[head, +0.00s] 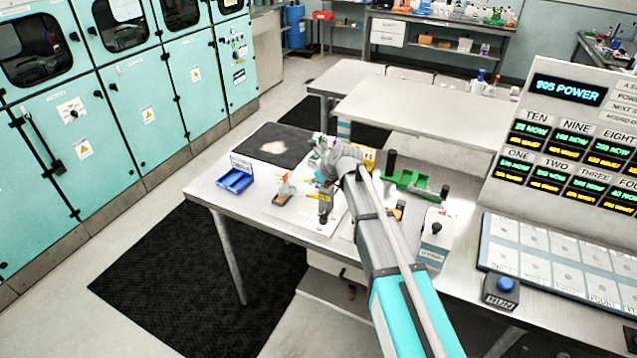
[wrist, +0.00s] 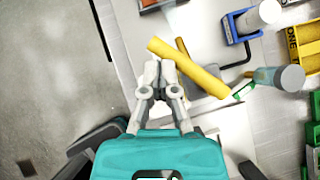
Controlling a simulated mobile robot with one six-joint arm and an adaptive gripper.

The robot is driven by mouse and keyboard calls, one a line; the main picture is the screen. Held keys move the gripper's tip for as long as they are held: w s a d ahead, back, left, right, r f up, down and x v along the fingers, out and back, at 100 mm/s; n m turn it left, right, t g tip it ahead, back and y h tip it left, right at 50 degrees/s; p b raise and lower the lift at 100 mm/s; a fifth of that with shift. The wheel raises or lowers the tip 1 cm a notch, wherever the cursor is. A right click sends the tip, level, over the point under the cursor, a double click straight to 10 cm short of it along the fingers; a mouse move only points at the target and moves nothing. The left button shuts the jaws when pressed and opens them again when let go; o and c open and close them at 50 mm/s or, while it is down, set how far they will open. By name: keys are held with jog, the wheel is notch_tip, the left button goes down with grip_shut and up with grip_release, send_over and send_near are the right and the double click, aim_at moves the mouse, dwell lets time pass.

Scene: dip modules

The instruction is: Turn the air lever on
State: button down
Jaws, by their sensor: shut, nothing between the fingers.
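A yellow bar (wrist: 190,69), which looks like the air lever, lies diagonally in the wrist view above a pale panel. A shorter yellow piece (wrist: 181,46) crosses behind it. My gripper (wrist: 159,68) is shut and empty, with its fingertips at the bar's left part; I cannot tell whether they touch it. The lever is not clearly made out there, as my wrist and arm cover much of that spot.
A blue bin (head: 237,179) and an orange-handled device (head: 284,191) stand left of my gripper. A green fixture (head: 417,184) and a white box (head: 437,235) stand to the right. A blue button box (head: 502,291) sits at the front right. The floor at left is clear.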

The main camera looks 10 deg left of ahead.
jog(key=shift+w+a, duration=0.65)
jog(key=shift+w, duration=0.3)
dwell(0.4)
jog(key=shift+s+r, duration=0.1)
jog(key=shift+s, duration=0.5)
jog(key=s+r+p, duration=0.8)
jog(key=s, duration=0.1)
jog(key=shift+r+p, duration=0.15)
jog(key=shift+p, duration=0.15)
jog(key=shift+s+d, duration=0.1)
